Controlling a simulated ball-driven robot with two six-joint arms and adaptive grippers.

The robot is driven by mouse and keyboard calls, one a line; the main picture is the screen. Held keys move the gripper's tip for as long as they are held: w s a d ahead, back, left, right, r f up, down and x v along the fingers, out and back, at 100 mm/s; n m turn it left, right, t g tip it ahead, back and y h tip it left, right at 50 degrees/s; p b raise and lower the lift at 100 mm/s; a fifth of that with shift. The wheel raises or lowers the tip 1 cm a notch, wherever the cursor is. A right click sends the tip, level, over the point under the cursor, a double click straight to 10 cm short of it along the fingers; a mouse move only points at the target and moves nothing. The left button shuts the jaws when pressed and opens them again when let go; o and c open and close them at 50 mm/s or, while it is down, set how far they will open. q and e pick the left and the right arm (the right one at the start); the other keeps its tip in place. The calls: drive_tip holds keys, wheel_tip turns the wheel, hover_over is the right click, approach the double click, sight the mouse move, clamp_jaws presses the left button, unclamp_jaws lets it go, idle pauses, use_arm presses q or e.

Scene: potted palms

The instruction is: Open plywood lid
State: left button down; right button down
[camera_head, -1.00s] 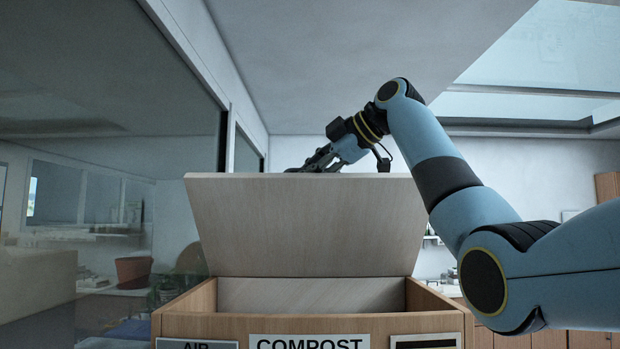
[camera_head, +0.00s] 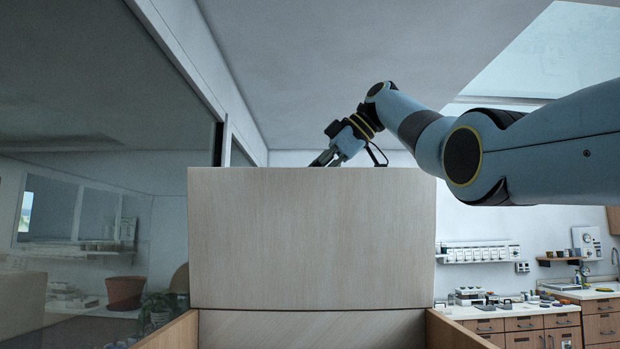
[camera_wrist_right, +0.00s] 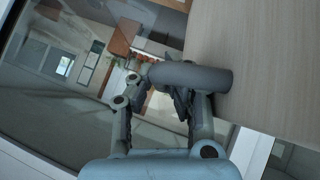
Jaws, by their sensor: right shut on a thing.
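The plywood lid (camera_head: 312,235) stands raised, close to upright, at the back of the wooden compost bin (camera_head: 455,333). Its broad pale face is toward me. My right arm reaches over from the right, and my right gripper (camera_head: 326,158) is at the lid's top edge, partly hidden behind it. In the right wrist view, the right gripper (camera_wrist_right: 165,98) is shut on a grey rounded handle (camera_wrist_right: 200,77) beside the lid's wood panel (camera_wrist_right: 268,60). My left gripper is not in view.
A glass wall (camera_head: 90,150) runs along the left, with a terracotta pot (camera_head: 125,291) showing in it. A counter (camera_head: 520,310) with drawers and small items stands at the back right, under a shelf (camera_head: 480,258). The space in front of the lid is clear.

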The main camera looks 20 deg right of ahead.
drive_tip(key=shift+w+d+r, duration=0.15)
drive_tip(key=shift+d+r, duration=0.05)
drive_tip(key=c, duration=1.7)
unclamp_jaws()
drive_tip(key=shift+o, duration=0.5)
drive_tip(key=shift+w+f, duration=0.1)
drive_tip(key=shift+w, duration=0.1)
drive_tip(key=shift+f, duration=0.15)
drive_tip(key=shift+s, duration=0.1)
drive_tip(key=v, duration=1.2)
